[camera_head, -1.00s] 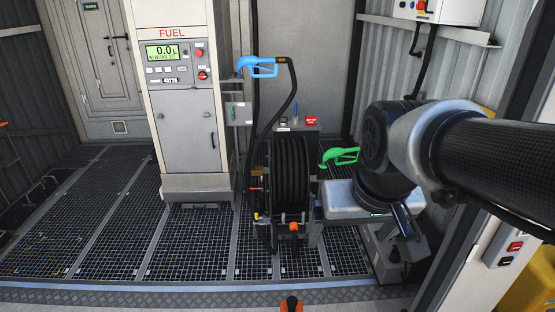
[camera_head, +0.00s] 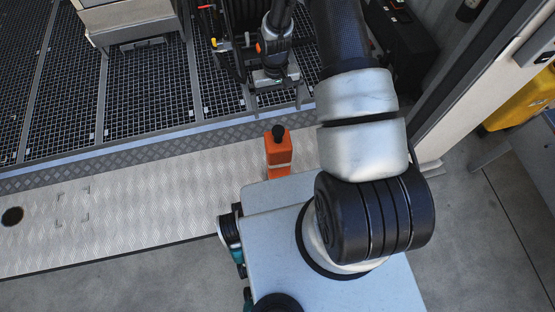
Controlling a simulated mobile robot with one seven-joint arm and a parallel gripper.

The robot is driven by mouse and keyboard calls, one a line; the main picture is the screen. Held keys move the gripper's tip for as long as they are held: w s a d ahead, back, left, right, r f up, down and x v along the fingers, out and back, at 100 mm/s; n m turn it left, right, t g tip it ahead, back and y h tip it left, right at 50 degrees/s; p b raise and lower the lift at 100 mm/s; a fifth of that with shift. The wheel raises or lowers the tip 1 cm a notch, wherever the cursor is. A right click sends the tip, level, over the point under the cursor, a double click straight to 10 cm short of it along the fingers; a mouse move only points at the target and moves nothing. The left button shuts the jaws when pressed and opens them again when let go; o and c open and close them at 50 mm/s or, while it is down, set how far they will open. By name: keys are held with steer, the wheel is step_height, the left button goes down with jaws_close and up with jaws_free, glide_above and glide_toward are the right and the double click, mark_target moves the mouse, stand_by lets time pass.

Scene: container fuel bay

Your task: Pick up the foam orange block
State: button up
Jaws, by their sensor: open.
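I cannot clearly make out a foam orange block. An orange upright block-like thing (camera_head: 278,154) with a pale band and a black knob on top stands on the pale tread-plate strip, by the front of my base. Whether it is foam, I cannot tell. My gripper (camera_head: 276,80) is near the top middle of the view, hanging down in front of the hose reel and well beyond that orange thing. It is open, and I see nothing held in it. A small orange part (camera_head: 258,47) shows just left of my gripper; its full shape is hidden.
The black hose reel (camera_head: 237,22) stands close behind and left of my gripper. The fuel cabinet's base (camera_head: 130,22) is at the upper left. Dark grating (camera_head: 60,90) and the tread-plate strip (camera_head: 120,215) are mostly clear. A yellow container (camera_head: 525,100) is at the right.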

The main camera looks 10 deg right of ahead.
mark_target(278, 129)
steer(key=f+b, duration=0.1)
steer(key=f, duration=0.3)
steer(key=s+f, duration=0.1)
steer(key=f, duration=0.3)
steer(key=f+b, duration=0.1)
steer(key=f, duration=0.3)
steer(key=shift+s+f+b, duration=0.25)
steer(key=shift+s+b, duration=0.05)
step_height(278, 129, down, 5)
steer(key=shift+s+f+b, duration=0.1)
steer(key=shift+s+b, duration=0.05)
steer(key=shift+b, duration=0.65)
steer(key=c, duration=1.7)
